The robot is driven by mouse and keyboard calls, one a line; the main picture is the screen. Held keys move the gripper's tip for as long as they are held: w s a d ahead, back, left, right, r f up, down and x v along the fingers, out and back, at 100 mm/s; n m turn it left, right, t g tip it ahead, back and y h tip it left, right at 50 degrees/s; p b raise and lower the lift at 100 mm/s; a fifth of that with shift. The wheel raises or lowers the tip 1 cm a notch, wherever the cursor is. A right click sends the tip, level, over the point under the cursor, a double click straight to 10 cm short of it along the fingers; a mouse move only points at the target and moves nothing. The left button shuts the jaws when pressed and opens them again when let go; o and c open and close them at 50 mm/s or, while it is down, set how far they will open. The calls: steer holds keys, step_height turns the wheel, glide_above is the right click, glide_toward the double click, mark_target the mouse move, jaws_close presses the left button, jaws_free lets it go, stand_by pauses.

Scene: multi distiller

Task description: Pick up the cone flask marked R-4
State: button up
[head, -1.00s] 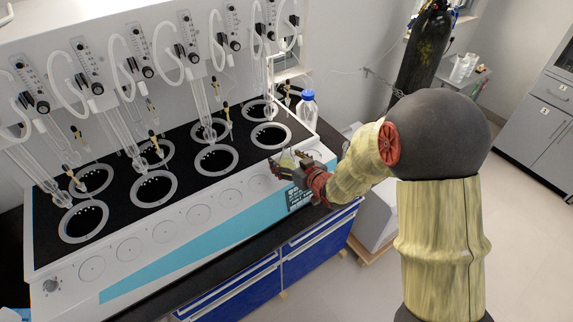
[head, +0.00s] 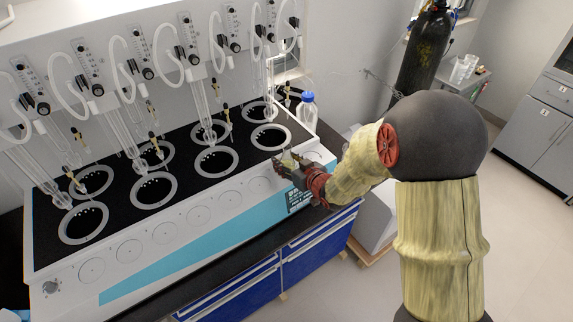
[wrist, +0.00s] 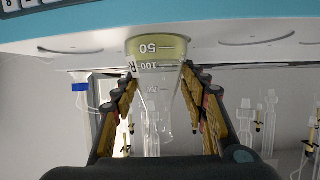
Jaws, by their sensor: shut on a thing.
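A clear cone flask with yellowish liquid and volume marks (wrist: 157,75) is between the fingers of my gripper (wrist: 160,88) in the wrist view, which shows the scene upside down. A letter R shows on its left side; the rest of the marking is hidden or too small to read. My gripper is shut on the flask. In the head view, my gripper (head: 284,166) is at the front right edge of the distiller (head: 225,201), and the flask is small and mostly hidden by the fingers.
A blue-capped bottle (head: 307,112) stands at the distiller's right end, just behind my gripper. Glass tubes and hoses (head: 195,85) rise over the round wells (head: 216,161). Blue drawers (head: 320,245) are below. A dark gas cylinder (head: 420,55) stands behind my arm.

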steer(key=c, duration=0.3)
steer(key=shift+c, duration=0.2)
